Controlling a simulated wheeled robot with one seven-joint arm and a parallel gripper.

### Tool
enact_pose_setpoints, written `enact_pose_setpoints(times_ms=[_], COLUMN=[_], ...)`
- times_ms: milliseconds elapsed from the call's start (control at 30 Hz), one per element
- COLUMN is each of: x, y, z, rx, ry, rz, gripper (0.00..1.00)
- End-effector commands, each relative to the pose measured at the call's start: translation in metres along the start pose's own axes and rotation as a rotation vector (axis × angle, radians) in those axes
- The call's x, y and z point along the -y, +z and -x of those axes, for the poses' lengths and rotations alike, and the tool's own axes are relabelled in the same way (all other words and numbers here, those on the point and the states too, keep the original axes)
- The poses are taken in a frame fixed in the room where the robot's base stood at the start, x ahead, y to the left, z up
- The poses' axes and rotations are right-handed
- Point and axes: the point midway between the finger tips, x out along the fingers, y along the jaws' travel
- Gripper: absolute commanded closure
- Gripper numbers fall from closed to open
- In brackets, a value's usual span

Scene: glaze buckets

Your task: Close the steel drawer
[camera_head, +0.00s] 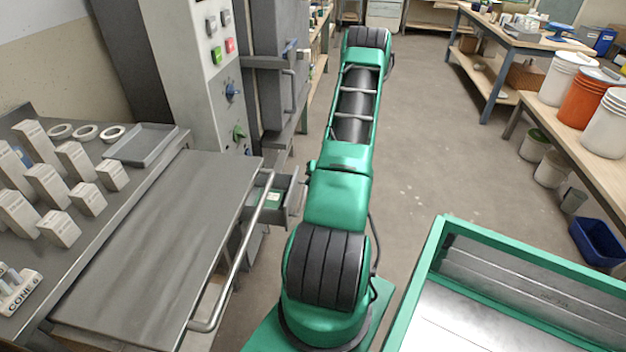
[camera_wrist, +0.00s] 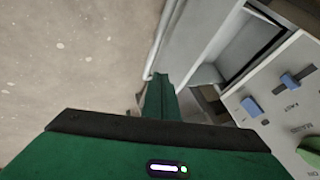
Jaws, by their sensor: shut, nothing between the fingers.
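The steel drawer (camera_head: 289,208) stands pulled out from the grey cabinet below the control panel in the head view. A small green and white item (camera_head: 273,198) lies inside it. The cart's edge hides part of the drawer. In the wrist view my gripper (camera_wrist: 160,82) is shut and empty, its narrow green fingers pointing up the picture. A grey, open, box-like steel part (camera_wrist: 207,76) is just beyond and to the right of the fingertips; I cannot tell whether it is the drawer or whether they touch.
A steel cart (camera_head: 150,255) with a bar handle (camera_head: 237,270) stands left of my arm. The control panel (camera_head: 207,80) rises behind it. A green-rimmed bin (camera_head: 425,270) is at the lower right. Buckets (camera_head: 585,98) stand on the right bench. The middle floor is clear.

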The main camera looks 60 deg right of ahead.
Motion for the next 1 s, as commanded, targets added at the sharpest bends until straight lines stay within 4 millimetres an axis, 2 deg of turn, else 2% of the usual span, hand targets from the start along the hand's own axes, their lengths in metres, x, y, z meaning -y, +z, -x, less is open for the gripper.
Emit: enact_pose_setpoints(times_ms=[67, 133, 333, 1000], x=[0.001, 0.014, 0.031, 0.035], y=[0.001, 0.000, 0.000, -0.004], z=[-0.015, -0.018, -0.026, -0.031], rx=[0.002, 0.001, 0.000, -0.005], ry=[-0.001, -0.003, -0.001, 0.005], rz=[0.000, 0.002, 0.001, -0.009], gripper=[1.00, 1.00, 1.00, 1.00])
